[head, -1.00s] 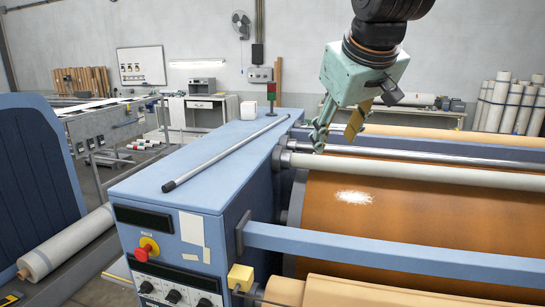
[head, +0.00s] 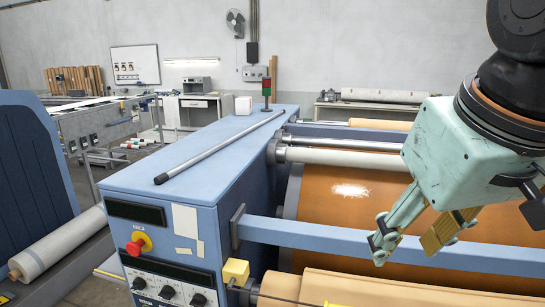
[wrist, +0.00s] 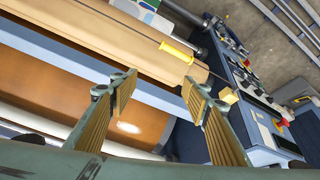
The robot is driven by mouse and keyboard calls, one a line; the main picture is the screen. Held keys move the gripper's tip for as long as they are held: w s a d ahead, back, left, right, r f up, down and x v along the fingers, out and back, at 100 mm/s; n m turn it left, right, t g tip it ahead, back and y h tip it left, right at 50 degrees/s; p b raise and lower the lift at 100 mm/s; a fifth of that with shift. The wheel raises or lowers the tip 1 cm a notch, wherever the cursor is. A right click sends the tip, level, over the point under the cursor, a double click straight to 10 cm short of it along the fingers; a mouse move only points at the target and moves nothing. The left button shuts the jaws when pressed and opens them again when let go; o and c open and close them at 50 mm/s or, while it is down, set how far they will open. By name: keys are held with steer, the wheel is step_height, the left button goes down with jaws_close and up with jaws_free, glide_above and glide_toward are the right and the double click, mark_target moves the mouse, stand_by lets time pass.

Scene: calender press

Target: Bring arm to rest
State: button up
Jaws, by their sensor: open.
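My gripper (head: 405,248) is pale green with ribbed yellow finger pads. In the head view it hangs at the right, in front of the orange drum and over the press's blue crossbar. In the wrist view my gripper (wrist: 155,82) shows its two fingers spread apart with nothing between them. The calender press has a blue side cabinet (head: 215,150) left of the gripper, and the orange drum (head: 330,208) carries a white patch. The blue crossbar (head: 300,236) runs behind the fingers in the head view.
A grey rod (head: 215,150) lies along the cabinet top, near a white block (head: 243,105) and a signal light (head: 266,93). A red stop button (head: 135,247) is on the cabinet front. A tan roller (head: 350,287) lies below the crossbar. A yellow-handled tool (wrist: 176,47) shows in the wrist view.

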steer(key=s+f+m+g, duration=0.1)
steer(key=s+f, duration=0.5)
steer(key=s, duration=0.4)
steer(key=shift+s+d+b, duration=0.2)
steer(key=shift+d+b, duration=0.2)
steer(key=shift+a, duration=0.1)
stand_by(0.3)
